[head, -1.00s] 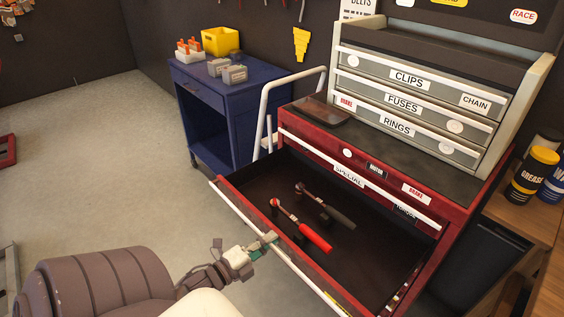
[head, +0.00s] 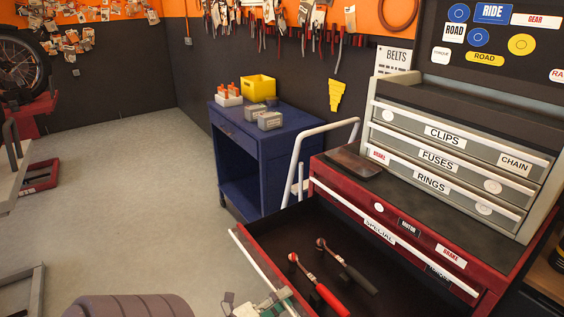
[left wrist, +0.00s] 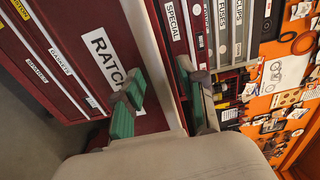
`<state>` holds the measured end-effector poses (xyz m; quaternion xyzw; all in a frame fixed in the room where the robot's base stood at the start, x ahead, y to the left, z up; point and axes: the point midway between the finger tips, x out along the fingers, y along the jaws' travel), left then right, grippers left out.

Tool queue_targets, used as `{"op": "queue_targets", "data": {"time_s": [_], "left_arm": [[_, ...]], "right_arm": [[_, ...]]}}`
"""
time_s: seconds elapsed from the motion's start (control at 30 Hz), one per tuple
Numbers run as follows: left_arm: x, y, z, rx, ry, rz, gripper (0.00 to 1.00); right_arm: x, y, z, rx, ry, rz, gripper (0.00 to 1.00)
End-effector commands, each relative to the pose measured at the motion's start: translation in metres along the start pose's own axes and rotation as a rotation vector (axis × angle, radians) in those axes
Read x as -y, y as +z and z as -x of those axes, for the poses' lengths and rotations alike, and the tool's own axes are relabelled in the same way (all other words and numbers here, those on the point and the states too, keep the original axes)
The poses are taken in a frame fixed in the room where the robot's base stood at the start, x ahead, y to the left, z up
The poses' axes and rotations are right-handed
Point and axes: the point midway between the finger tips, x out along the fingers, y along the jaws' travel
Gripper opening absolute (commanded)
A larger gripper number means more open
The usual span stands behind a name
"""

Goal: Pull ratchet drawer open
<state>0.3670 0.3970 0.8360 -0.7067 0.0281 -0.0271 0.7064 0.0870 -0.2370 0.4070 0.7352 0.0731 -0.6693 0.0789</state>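The pulled-out drawer (head: 252,257) extends from the red tool chest in the head view. Inside lie a red-handled ratchet (head: 325,292) and a dark-handled ratchet (head: 350,268). In the left wrist view its red front carries a label (left wrist: 108,55) reading "RATCH", the rest covered by a finger. My left gripper (left wrist: 160,95) has green-padded fingers spread apart, one on each side of the drawer's pale handle strip (left wrist: 148,50); firm contact cannot be made out. In the head view my left gripper (head: 268,304) is at the drawer's front rim, cut by the bottom edge. My right gripper is out of view.
Above the open drawer is a closed drawer marked "SPECIAL" (head: 378,230). A grey chest (head: 462,160) stands on top. A blue cart (head: 265,150) stands behind, beside a white tubular handle (head: 300,160). The floor (head: 130,210) at left is mostly clear.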

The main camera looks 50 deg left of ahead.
Motion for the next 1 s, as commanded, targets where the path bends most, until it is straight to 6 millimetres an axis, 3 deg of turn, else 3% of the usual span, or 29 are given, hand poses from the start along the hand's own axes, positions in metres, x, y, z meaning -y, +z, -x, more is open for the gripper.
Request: {"op": "queue_targets", "data": {"time_s": [0.33, 0.73, 1.0], "left_arm": [[0.0, 0.0, 0.01, 0.001, 0.002, 0.001, 0.41], [-0.001, 0.0, 0.091, 0.002, 0.004, 0.001, 0.41], [0.0, 0.0, 0.119, 0.0, 0.001, 0.001, 0.41]], "right_arm": [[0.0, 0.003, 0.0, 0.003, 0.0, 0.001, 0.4], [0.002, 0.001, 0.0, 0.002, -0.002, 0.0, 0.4], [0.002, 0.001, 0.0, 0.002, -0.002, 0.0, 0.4]]}}
